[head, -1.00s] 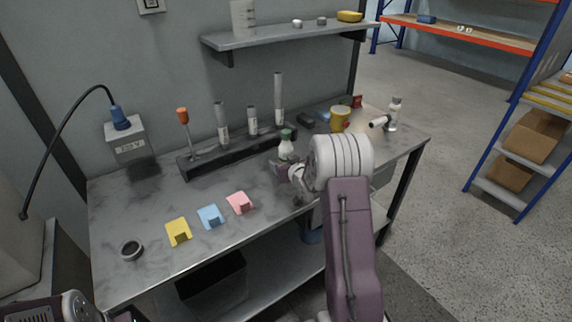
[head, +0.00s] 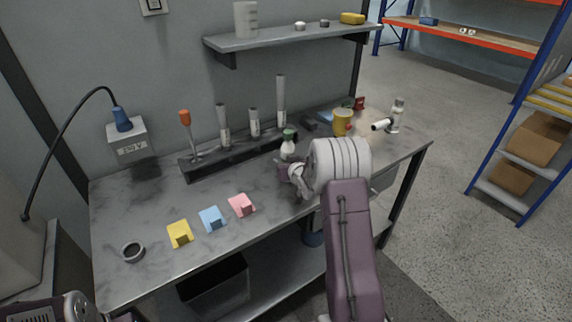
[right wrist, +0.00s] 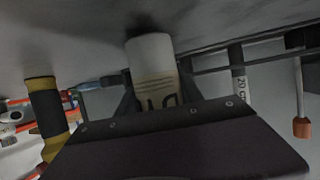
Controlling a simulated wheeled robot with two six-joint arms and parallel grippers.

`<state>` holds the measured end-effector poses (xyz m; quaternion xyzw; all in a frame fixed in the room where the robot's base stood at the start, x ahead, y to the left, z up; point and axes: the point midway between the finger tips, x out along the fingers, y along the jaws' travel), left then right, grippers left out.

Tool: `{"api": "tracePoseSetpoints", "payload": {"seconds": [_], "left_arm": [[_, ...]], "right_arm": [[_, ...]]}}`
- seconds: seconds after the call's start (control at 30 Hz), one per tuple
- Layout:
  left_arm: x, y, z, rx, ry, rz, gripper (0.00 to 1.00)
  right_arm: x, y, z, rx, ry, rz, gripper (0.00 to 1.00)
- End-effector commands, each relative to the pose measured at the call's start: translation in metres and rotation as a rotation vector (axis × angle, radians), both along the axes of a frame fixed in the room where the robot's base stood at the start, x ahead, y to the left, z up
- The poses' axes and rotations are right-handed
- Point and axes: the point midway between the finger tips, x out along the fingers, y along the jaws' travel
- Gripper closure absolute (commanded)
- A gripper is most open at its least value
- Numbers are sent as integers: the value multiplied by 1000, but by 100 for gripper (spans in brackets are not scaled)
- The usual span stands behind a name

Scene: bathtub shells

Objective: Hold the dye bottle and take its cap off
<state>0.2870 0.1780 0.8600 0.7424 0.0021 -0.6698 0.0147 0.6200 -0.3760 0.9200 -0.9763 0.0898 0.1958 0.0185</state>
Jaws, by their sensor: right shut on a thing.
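The dye bottle (head: 287,150) is white with a green cap (head: 289,134) and stands upright near the middle of the workbench, in front of the dark tool rack. The cap is on its top. In the right wrist view the bottle (right wrist: 152,62) shows upside down between the fingers, with part of a printed label visible. My right gripper (head: 286,168) is shut on the bottle's body, low down near the bench top. The cap is hidden in the wrist view. Only part of my left arm shows at the lower left corner of the head view; its fingertips are out of sight.
Yellow (head: 180,232), blue (head: 212,217) and pink (head: 242,204) pieces lie at the bench front, with a dark ring (head: 133,252) to their left. Behind the bottle is a rack (head: 205,168) of upright tools.

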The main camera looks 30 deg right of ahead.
Motion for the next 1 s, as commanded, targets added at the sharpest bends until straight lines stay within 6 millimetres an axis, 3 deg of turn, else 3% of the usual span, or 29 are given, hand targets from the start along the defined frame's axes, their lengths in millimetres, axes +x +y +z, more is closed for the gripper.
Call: {"api": "tracePoseSetpoints", "payload": {"seconds": [0.17, 0.53, 0.7, 1.0], "left_arm": [[0, 0, 7, 0, 0, 0, 64], [0, 0, 35, 0, 0, 0, 64], [0, 0, 43, 0, 0, 0, 64], [0, 0, 44, 0, 0, 0, 64]], "right_arm": [[1, 0, 36, -5, -7, 0, 100], [-40, -75, 88, -4, -3, -5, 100], [-52, -96, 100, -2, -4, -3, 100], [-56, -103, 103, -1, -3, 0, 100]]}}
